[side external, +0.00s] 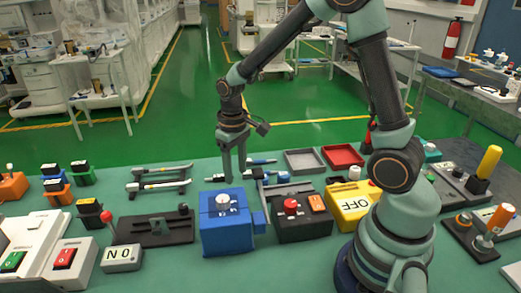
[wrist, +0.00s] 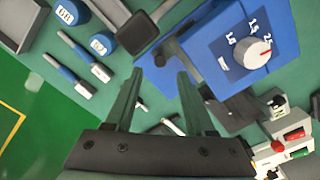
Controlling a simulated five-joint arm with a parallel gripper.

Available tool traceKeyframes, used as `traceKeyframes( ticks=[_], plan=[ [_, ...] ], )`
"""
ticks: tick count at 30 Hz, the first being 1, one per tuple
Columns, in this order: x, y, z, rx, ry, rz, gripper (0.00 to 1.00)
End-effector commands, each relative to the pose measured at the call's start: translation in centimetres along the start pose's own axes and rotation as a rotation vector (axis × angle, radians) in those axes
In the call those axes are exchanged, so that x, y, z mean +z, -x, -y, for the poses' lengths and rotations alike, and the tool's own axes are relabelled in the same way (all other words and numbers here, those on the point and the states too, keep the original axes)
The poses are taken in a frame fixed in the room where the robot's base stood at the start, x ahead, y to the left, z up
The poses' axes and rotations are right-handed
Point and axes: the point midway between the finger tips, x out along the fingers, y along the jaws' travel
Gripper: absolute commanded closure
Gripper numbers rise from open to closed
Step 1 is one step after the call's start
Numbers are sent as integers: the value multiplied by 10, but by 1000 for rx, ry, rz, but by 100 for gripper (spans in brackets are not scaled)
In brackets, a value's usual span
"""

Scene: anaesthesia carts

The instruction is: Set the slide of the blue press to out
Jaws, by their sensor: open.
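A blue box with a white dial, which looks like the blue press (side external: 225,235), stands near the front middle of the bench. A small blue block (side external: 259,222) sticks out at its right side and may be the slide; I cannot be sure. In the wrist view the press (wrist: 210,40) is at the upper right, its numbered dial facing the camera. My gripper (side external: 235,178) points down just behind the press in the side view. In the wrist view its two fingers (wrist: 160,73) are apart, with a blue side of the press visible beyond their tips. I see nothing held.
A black fixture (side external: 150,232) with a red-knobbed lever is left of the press. A dark box with a red button (side external: 290,207) and a yellow OFF box (side external: 352,207) are on the right. Blue-and-silver tools (wrist: 80,62) lie behind. Grey (side external: 304,161) and red (side external: 342,156) trays are farther back.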

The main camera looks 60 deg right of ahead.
Motion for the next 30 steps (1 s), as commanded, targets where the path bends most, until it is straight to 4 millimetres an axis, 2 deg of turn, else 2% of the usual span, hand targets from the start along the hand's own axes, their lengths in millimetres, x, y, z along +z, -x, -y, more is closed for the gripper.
traceKeyframes(
  ticks=[3, 9, 21, 22, 26, 30],
  plan=[
    [1, -22, 0, 0, 0, 5, 45],
    [0, -46, 0, 0, 0, 2, 45],
    [0, -53, 0, 0, 0, -1, 45],
    [0, -53, 0, 0, 0, -1, 49],
    [0, -53, 0, 0, 0, -1, 99],
    [0, -53, 0, 0, 0, -1, 100]
  ],
)
